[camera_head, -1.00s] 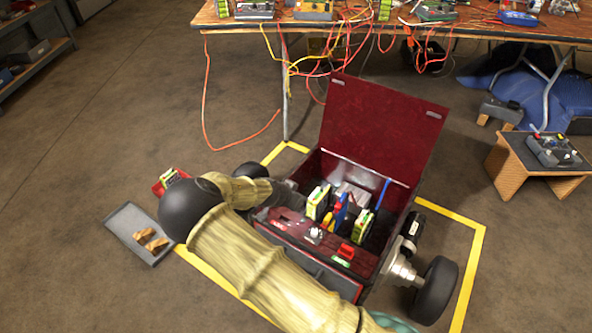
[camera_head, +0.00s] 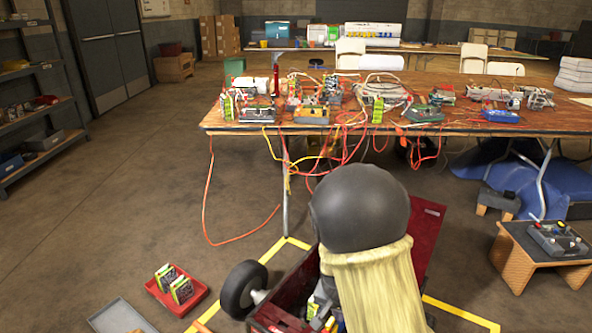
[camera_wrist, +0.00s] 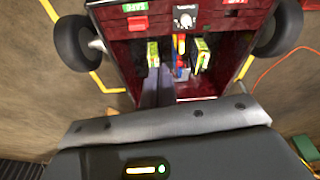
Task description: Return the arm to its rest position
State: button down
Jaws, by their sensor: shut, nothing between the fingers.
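My arm (camera_head: 375,270), in yellowish covering with a dark round joint, is raised in front of the open red wheeled box (camera_head: 290,290) in the head view. My gripper is hidden there. In the wrist view my gripper (camera_wrist: 158,72) shows as two grey fingers side by side, shut and empty. They point toward the interior of the red box (camera_wrist: 215,18), where green-and-yellow modules (camera_wrist: 201,54) stand. I cannot tell the distance between the fingertips and the box.
A red tray (camera_head: 168,300) with green-labelled modules and a grey tray (camera_head: 115,316) lie on the floor at left. A wooden table (camera_head: 400,118) with cables stands behind. A small stand (camera_head: 545,240) is at right. Floor at left is largely clear.

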jog(key=s+d+r+n+y+p, duration=0.15)
jog(key=s+d+r+n, duration=0.3)
jog(key=s+r, duration=0.75)
notch_tip(320, 180, up, 36)
jog(key=p, duration=3.7)
jog(key=shift+s+r, duration=0.15)
jog(key=shift+r, duration=0.1)
jog(key=shift+n, duration=0.25)
